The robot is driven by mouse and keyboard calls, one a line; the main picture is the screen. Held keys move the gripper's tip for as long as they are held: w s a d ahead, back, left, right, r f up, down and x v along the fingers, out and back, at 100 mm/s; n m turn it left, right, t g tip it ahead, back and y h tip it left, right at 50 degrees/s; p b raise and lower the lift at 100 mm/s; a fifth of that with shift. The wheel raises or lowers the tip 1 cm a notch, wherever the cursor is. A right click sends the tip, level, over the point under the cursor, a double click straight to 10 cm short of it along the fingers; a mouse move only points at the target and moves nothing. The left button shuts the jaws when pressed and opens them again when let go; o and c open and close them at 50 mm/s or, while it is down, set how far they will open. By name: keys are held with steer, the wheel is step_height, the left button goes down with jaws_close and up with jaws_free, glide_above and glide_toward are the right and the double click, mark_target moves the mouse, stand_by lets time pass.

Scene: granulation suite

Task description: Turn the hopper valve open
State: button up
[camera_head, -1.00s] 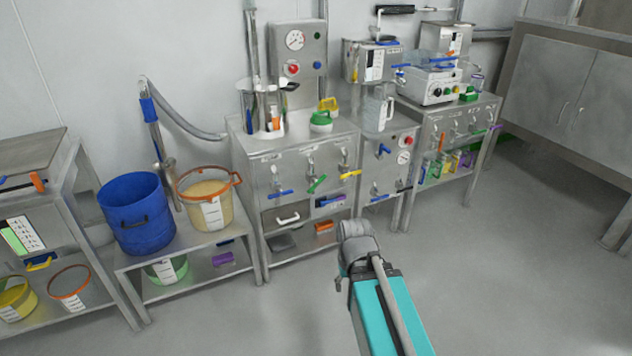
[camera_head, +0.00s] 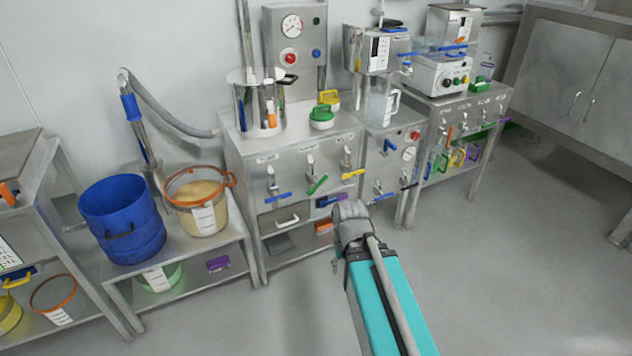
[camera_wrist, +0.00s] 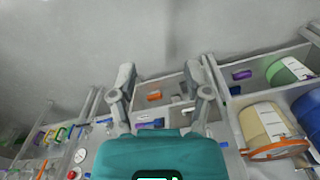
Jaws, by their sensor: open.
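A steel hopper-like vessel (camera_head: 372,48) with a white label stands at the back, with a blue lever (camera_head: 400,54) at its right side. Another steel vessel (camera_head: 453,22) stands behind the white machine, with a blue lever below it. Valves with blue (camera_head: 278,197), green (camera_head: 317,184) and yellow (camera_head: 352,173) handles line the front of the middle cabinet. I cannot tell for certain which valve belongs to the hopper. My gripper (camera_wrist: 167,80) is open and empty in the wrist view, its two fingers apart. It is clear of every valve; its fingers are not clear in the head view.
A steel pot (camera_head: 257,104) and a green-lidded container (camera_head: 321,117) stand on the middle cabinet. A clear jug (camera_head: 381,106) stands below the vessel. A blue drum (camera_head: 123,219) and an orange-rimmed bucket (camera_head: 199,206) are on the left bench. The floor (camera_head: 520,250) at right is clear.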

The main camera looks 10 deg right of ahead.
steer(key=shift+w, duration=0.15)
steer(key=w+a+f+m+t+y+b, duration=0.2)
steer(key=w+f+m+b, duration=0.1)
steer(key=w+b, duration=0.15)
steer(key=w+a+f+m+t+y+b, duration=0.2)
steer(key=w+a+f+m+y+b, duration=0.15)
steer(key=w, duration=0.25)
steer(key=m+t+b, duration=1.3)
steer(key=m+b, duration=0.5)
steer(key=m, duration=0.9)
glide_toward(319, 186)
steer(key=s, duration=0.2)
steer(key=shift+w+d, duration=0.1)
steer(key=shift+d, duration=0.15)
steer(key=x, duration=1.3)
steer(key=shift+w+a, duration=0.15)
steer(key=shift+w, duration=0.2)
